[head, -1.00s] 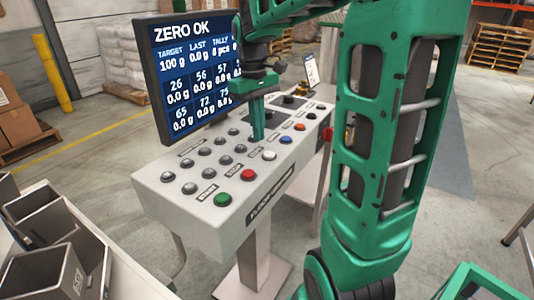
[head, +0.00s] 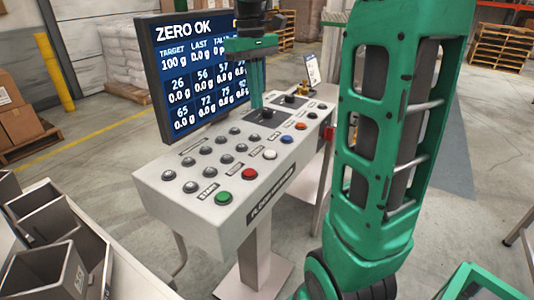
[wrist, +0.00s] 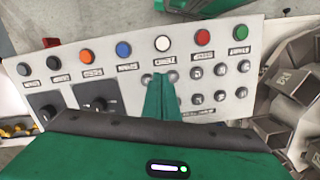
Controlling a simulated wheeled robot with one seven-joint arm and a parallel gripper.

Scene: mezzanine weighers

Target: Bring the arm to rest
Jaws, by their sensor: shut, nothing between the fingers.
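My arm is green, and my gripper (head: 257,100) hangs over the back part of the grey control panel (head: 195,205) in the head view, in front of the screen. Its fingers are shut with nothing between them and point down. In the wrist view my gripper (wrist: 161,100) shows over the panel, between the dial plates and the grey buttons. The fingertips appear to be above the panel surface, though the exact gap is hard to tell.
The screen (head: 185,60) stands behind the panel and reads "ZERO OK". Coloured buttons, such as a green one (head: 222,198), line the panel's front. Open grey bins (head: 45,265) stand at the lower left. Boxes (head: 18,115) on a pallet stand farther back.

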